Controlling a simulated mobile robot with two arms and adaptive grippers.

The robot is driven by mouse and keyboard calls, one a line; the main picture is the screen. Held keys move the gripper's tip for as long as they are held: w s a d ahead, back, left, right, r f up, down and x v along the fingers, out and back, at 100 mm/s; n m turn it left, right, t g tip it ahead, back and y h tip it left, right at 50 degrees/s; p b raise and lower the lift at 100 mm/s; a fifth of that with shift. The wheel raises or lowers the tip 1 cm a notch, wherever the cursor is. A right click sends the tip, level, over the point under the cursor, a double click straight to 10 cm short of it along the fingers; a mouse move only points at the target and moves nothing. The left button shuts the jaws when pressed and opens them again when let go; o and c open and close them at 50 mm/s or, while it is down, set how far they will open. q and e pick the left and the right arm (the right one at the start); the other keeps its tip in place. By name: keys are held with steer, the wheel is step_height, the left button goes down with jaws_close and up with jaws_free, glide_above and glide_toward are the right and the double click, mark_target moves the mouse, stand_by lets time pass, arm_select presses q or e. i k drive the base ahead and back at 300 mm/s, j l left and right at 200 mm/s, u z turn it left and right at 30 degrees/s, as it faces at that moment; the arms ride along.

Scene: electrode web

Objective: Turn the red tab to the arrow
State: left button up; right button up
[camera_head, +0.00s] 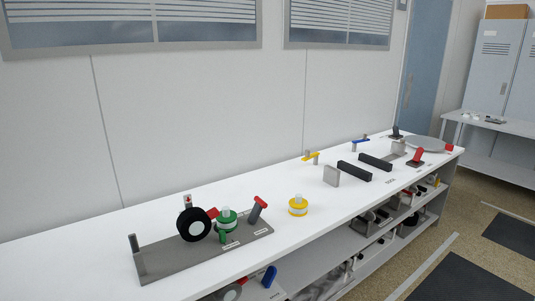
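Several red parts show on the white bench (340,215), and I cannot tell which is the task's red tab. A small red piece (449,148) sits at the right edge of a flat grey disc (423,142) at the bench's far end. A red-topped lever (416,156) tilts on a dark base nearby. Another red-topped post (260,202) leans on the grey plate (165,262) at the near left. A red bit (212,213) shows beside a black wheel (193,225). Neither gripper is in view.
A yellow-and-white cylinder (298,206) stands right of the plate. Two black bars (354,171) (375,162) and a grey block (331,176) lie farther along. A shelf below the bench holds clutter. The front middle bench top is clear.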

mark_target(193, 224)
steer(key=l+u, duration=0.35)
steer(key=i+l+u, duration=0.1)
steer(key=l+u, duration=0.3)
steer(key=i+l+u, duration=0.1)
steer(key=l, duration=0.3)
steer(key=i+l+u, duration=0.1)
steer(key=l, duration=0.3)
steer(key=i+l, duration=0.25)
steer(key=l, duration=0.15)
steer(key=i+l+u, duration=0.15)
steer(key=l, duration=0.25)
steer(key=i+l+u, duration=0.1)
steer(key=l, duration=0.3)
steer(key=i+l+u, duration=0.1)
steer(key=l, duration=0.35)
